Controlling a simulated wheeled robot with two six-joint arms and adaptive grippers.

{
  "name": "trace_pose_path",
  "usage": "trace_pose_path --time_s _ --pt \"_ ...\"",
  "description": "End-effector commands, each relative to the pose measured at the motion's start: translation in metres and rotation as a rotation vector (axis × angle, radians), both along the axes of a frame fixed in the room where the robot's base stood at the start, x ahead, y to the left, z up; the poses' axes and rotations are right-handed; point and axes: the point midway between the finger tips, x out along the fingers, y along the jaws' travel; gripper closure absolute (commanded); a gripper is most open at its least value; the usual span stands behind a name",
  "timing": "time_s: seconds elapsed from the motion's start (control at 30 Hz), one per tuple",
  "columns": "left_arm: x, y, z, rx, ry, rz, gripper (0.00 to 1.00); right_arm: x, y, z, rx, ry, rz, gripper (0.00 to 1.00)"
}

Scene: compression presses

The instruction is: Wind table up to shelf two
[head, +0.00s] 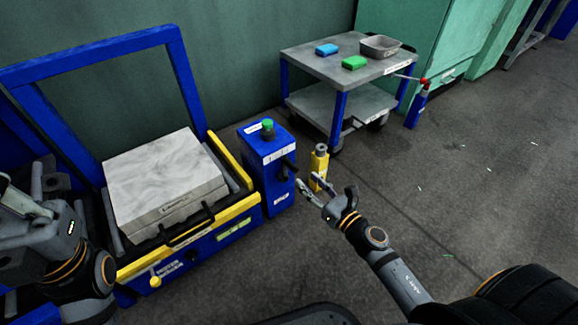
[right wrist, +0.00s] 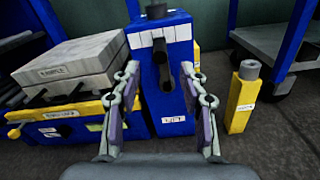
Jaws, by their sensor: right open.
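A blue box (head: 268,172) with a green-topped knob (head: 267,125) stands beside the press's yellow-and-blue frame (head: 205,238). A black crank handle (head: 289,165) sticks out of the box's side; it also shows in the right wrist view (right wrist: 162,60). A pale slab (head: 165,178) rests on the low table inside the frame. My right gripper (head: 308,181) is open and empty; in the right wrist view its fingers (right wrist: 159,72) stand either side of the crank, apparently short of it. My left gripper (head: 22,200) is at the left edge, partly cut off, its jaws unclear.
A yellow post (head: 319,166) with a grey top stands right of the box, close to my right gripper. A grey cart (head: 310,58) behind carries a blue block (head: 327,49), a green block (head: 354,62) and a grey tray (head: 380,46).

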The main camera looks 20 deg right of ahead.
Motion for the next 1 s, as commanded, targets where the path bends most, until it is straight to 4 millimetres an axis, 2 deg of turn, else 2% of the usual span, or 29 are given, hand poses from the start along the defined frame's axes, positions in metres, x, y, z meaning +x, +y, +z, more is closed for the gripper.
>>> trace_pose_path --time_s 0.13,0.2,0.3,0.5,0.87,1.0 --pt "-0.003 -0.008 -0.019 0.042 0.069 -0.011 1.00 0.019 0.007 0.005 0.005 0.001 -0.001 0.57" --pt "-0.004 -0.006 -0.011 0.036 0.054 -0.010 1.00 0.037 0.013 0.005 0.007 -0.001 -0.003 0.57" --pt "-0.003 -0.006 -0.011 0.033 0.054 -0.011 1.00 0.058 0.021 0.002 0.005 0.000 -0.002 0.57" --pt "-0.003 -0.006 -0.013 0.033 0.054 -0.011 1.00 0.084 0.031 0.000 0.004 0.003 -0.001 0.57" --pt "-0.003 -0.006 -0.013 0.033 0.054 -0.011 1.00 0.089 0.033 -0.001 0.004 0.005 0.000 0.57" --pt "-0.003 -0.006 -0.013 0.033 0.054 -0.011 1.00 0.089 0.033 -0.001 0.004 0.005 0.000 0.76"
